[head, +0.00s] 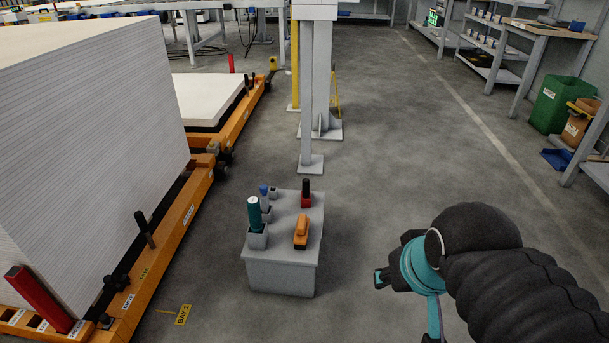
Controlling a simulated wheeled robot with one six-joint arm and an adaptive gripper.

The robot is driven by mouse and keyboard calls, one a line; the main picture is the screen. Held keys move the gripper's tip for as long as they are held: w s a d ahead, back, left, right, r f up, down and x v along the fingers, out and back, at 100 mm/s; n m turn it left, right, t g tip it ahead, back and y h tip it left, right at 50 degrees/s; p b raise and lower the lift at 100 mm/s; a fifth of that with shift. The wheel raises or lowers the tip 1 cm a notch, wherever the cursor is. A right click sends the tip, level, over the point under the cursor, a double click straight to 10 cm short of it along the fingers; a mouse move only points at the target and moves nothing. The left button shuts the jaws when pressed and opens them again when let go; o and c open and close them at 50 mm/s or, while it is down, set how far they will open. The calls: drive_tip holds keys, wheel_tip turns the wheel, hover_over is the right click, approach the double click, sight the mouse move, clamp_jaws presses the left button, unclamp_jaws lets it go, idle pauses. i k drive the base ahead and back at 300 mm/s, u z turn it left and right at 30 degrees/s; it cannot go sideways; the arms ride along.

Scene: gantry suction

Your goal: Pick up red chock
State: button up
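A small red block with an upright black handle (306,194) stands at the back right of a low grey stand (283,280); it looks like the red chock. My gripper (408,275) is at the right of the head view, above the floor and to the right of the stand, apart from everything on it. Dark and teal parts of it show, with nothing visibly held. Its fingertips are too unclear to tell whether it is open or shut.
The stand also holds an orange tool (301,231), a teal cylinder (254,213) in a grey holder and a blue-topped item (264,191). An orange frame with a white sheet stack (95,140) is left. A grey post (307,100) stands behind.

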sight(306, 199)
drive_tip(key=i, duration=1.35)
drive_tip(key=u, duration=0.35)
